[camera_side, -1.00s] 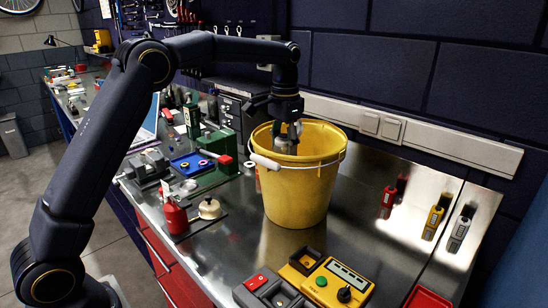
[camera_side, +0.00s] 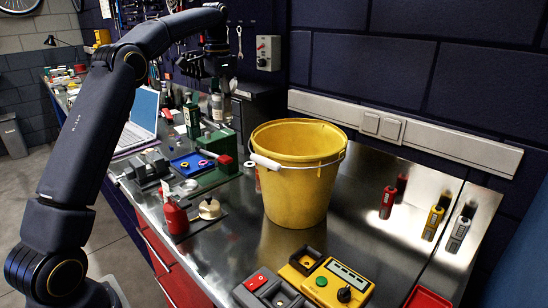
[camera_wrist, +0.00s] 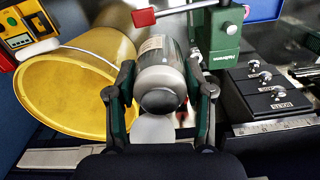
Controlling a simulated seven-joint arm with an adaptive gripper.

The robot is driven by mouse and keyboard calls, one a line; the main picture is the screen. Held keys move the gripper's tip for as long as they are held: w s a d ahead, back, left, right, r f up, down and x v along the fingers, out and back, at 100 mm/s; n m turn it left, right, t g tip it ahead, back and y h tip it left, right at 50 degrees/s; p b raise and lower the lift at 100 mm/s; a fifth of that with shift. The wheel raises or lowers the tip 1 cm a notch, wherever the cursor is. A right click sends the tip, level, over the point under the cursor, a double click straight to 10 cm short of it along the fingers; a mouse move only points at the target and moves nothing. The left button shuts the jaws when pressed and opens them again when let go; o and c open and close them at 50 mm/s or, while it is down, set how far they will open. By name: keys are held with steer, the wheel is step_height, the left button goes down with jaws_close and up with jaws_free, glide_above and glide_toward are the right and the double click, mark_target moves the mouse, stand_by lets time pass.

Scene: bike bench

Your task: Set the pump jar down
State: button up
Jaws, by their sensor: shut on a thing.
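The pump jar (camera_wrist: 160,62) is a grey cylinder with a pale label and a dark rounded end, seen in the wrist view. My gripper (camera_wrist: 161,80) is shut on it, one finger on each side. In the side view my gripper (camera_side: 192,66) is raised at the back left, above the bench and beyond the yellow bucket. What lies directly beneath the jar is hidden.
The yellow bucket (camera_side: 298,190) stands mid-bench with a wire handle. A green press (camera_side: 218,150), a blue tray (camera_side: 190,164), a laptop (camera_side: 142,112) and several bottles crowd the bench left of it. Bare metal (camera_side: 350,215) shows right of the bucket.

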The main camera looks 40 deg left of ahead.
steer(key=s+a+f+n, duration=0.2)
steer(key=a+f+n, duration=0.1)
steer(key=a, duration=0.1)
steer(key=w+d+f+n, duration=0.2)
steer(key=w+d+f, duration=0.2)
steer(key=w+f, duration=0.1)
steer(key=shift+f, duration=8.55)
steer(key=shift+f, duration=0.1)
steer(key=o, duration=1.3)
